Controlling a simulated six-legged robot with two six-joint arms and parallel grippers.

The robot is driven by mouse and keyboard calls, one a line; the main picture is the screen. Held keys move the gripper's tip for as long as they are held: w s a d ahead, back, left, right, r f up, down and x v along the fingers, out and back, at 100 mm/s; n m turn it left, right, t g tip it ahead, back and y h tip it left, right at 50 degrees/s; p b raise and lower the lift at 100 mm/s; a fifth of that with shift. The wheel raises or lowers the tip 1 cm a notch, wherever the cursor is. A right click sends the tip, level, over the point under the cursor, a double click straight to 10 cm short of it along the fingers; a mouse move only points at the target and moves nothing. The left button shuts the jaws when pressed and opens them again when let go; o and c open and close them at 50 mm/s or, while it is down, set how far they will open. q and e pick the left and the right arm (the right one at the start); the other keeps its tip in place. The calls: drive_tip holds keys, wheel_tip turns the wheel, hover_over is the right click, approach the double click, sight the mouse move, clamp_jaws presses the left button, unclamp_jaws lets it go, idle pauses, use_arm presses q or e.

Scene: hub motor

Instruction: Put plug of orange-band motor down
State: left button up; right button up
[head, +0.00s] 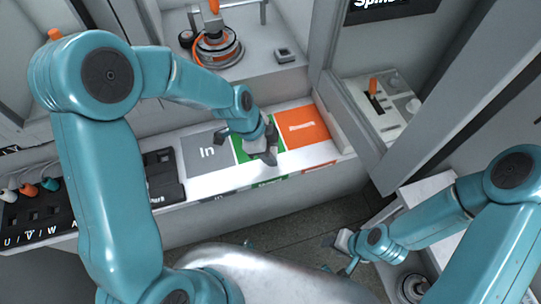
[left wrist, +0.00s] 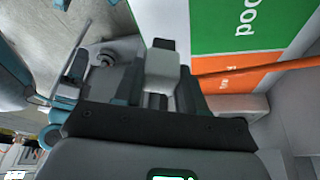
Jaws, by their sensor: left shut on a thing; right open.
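My left gripper (head: 258,147) is over the green panel (head: 243,152) on the white bench, between the grey "In" panel and the orange panel. It is shut on a small pale block, seemingly the plug (left wrist: 162,72), which shows between the fingers in the left wrist view. An orange cable (left wrist: 255,68) runs right from there. In the head view the plug is hidden by the gripper. The motor with an orange band (head: 216,36) sits in the back recess. My right gripper (head: 345,250) is open and empty at lower right, away from the bench.
The grey "In" panel (head: 206,153) and orange panel (head: 303,127) flank the green one. A black socket strip (head: 35,215) with coloured plugs lies at left. A control box (head: 375,105) with an orange lever stands at right. A round part (head: 413,287) is at lower right.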

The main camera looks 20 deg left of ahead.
use_arm(q)
drive_tip(key=shift+f, duration=1.6)
drive_tip(key=shift+f, duration=0.2)
drive_tip(key=o, duration=1.1)
drive_tip(key=shift+c, duration=0.2)
drive_tip(key=shift+r, duration=0.1)
drive_tip(key=shift+r, duration=0.3)
drive_tip(key=w+v, duration=0.1)
drive_tip(key=v, duration=1)
drive_tip(key=shift+s+a+r, duration=0.2)
drive_tip(key=shift+s+r, duration=0.1)
drive_tip(key=shift+s, duration=0.2)
